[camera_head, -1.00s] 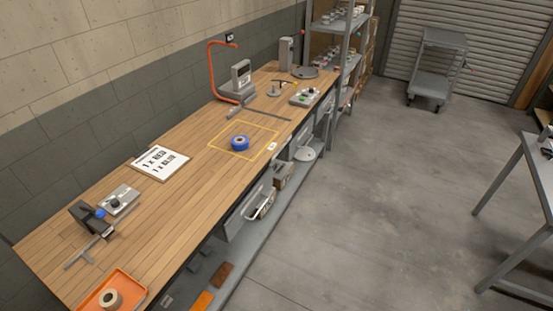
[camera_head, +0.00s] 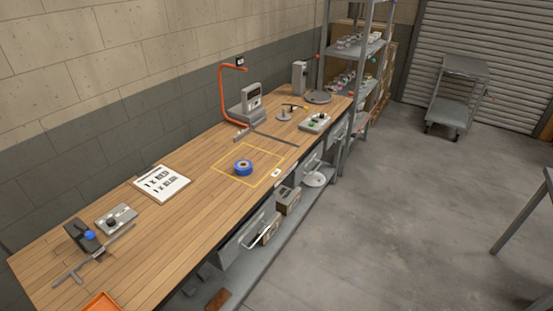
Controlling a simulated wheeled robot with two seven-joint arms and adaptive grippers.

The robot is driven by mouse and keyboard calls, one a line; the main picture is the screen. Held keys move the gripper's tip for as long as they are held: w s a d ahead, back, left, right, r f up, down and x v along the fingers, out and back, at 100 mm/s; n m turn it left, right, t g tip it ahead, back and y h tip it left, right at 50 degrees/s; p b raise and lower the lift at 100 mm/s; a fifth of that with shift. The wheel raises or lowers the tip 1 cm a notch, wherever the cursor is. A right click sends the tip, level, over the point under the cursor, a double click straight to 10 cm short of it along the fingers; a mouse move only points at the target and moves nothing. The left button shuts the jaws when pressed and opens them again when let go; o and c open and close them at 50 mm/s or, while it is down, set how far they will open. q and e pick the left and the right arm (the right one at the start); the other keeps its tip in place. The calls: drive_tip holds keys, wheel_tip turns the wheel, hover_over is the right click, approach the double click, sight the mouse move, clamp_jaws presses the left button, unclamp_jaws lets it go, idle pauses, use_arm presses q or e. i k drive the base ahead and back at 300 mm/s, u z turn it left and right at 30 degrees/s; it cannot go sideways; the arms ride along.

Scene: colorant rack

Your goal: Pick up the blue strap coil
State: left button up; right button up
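The blue strap coil (camera_head: 243,167) lies flat on the long wooden workbench (camera_head: 190,210), inside a yellow outlined square (camera_head: 224,175). It has a tan centre and nothing covers it. Neither of my grippers shows in the head view.
A white sign (camera_head: 162,183) reading "1 x RED, 1 x BLUE" lies left of the coil. A grey device with an orange arm (camera_head: 224,97) stands behind it. A shelf rack (camera_head: 345,95) stands at the bench's far end. Open floor (camera_head: 390,220) lies to the right, with a grey cart (camera_head: 460,95) beyond.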

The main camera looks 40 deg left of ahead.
sight(243, 168)
drive_tip(key=z, duration=0.05)
drive_tip(key=i, duration=1.95)
drive_tip(key=u, duration=0.6)
drive_tip(key=i, duration=1.05)
drive_tip(key=u, duration=1.75)
drive_tip(key=i, duration=0.75)
drive_tip(key=u, duration=0.65)
